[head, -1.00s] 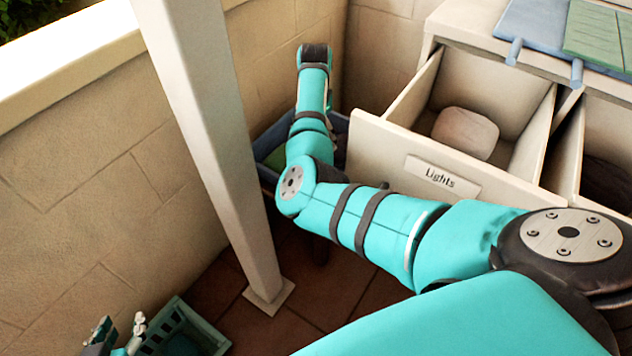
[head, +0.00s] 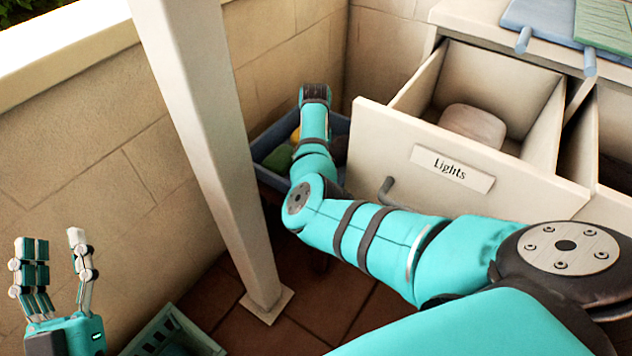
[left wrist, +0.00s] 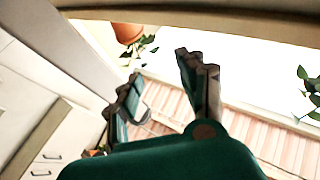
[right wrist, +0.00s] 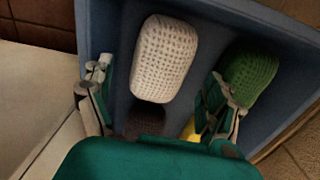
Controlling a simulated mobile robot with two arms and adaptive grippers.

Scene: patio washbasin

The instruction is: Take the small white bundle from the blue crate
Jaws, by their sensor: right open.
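In the right wrist view, the small white bundle (right wrist: 165,58) lies in the crate (right wrist: 207,25), with a knitted-looking surface. My right gripper (right wrist: 160,85) is open, with its fingers apart on either side of the white bundle's near end; I cannot tell whether they touch it. The head view hides the right gripper and the bundle. My left gripper (head: 54,265) is open and empty at the lower left, its fingers pointing up.
A green bundle (right wrist: 249,77), a dark brown one (right wrist: 146,117) and something yellow (right wrist: 192,130) share the crate. The open "Lights" drawer (head: 450,168) is right of the crate. A white post (head: 205,150) stands left of it. A green basket (head: 180,330) is at the bottom.

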